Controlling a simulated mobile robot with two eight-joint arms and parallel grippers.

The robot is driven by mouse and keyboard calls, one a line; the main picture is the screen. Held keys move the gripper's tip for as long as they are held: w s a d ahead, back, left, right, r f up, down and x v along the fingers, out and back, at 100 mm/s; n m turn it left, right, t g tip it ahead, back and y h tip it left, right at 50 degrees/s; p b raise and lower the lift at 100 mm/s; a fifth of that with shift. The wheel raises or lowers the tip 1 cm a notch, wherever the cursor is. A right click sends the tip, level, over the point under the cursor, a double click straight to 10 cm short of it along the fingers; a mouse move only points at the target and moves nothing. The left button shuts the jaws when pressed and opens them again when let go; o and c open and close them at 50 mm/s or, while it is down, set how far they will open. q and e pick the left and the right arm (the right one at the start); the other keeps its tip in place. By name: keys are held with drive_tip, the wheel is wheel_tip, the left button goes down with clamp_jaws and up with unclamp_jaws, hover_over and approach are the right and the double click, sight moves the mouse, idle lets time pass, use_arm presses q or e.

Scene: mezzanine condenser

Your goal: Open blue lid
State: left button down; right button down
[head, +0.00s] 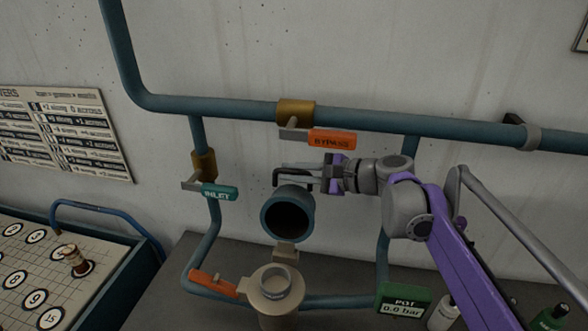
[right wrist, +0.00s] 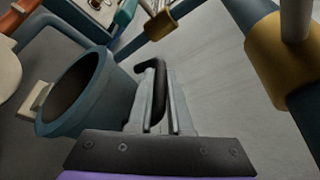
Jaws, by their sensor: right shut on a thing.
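The blue lid (head: 267,220) is a hollow teal cup with a dark inside. It stands raised and tilted back behind the beige pot (head: 262,298), joined to it by a beige hinge piece (head: 285,252), with its hollow side facing me. The pot's round mouth is uncovered. My right gripper (head: 290,174) comes from the right and is shut on the lid's black handle (right wrist: 156,72), behind the lid. The lid also shows at the left of the right wrist view (right wrist: 97,112), beside the fingers. My left gripper is not in view.
Teal pipes (head: 225,104) run along the wall, with an orange BYPASS lever (head: 333,141) close above my gripper and a green INLET lever (head: 220,193) left of the lid. An orange lever (head: 213,284) lies left of the pot. Bottles (head: 444,314) stand at the lower right.

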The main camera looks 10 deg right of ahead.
sight(291, 192)
drive_tip(key=shift+s+a+r+n+t+p, duration=0.15)
drive_tip(key=shift+s+a+r+n, duration=0.1)
drive_tip(key=shift+s, duration=0.2)
drive_tip(key=shift+s+a+r+n+t+p, duration=0.1)
drive_tip(key=shift+s+r+n, duration=0.1)
drive_tip(key=shift+s, duration=0.2)
drive_tip(key=shift+s+a+r+n+t+p, duration=0.15)
drive_tip(key=shift+s+a+n, duration=0.1)
drive_tip(key=shift+s, duration=0.2)
drive_tip(key=c, duration=0.8)
unclamp_jaws()
drive_tip(key=shift+c, duration=0.2)
drive_tip(key=shift+d, duration=0.1)
drive_tip(key=v, duration=1.1)
drive_tip(key=shift+b, duration=0.35)
drive_tip(key=shift+f, duration=0.1)
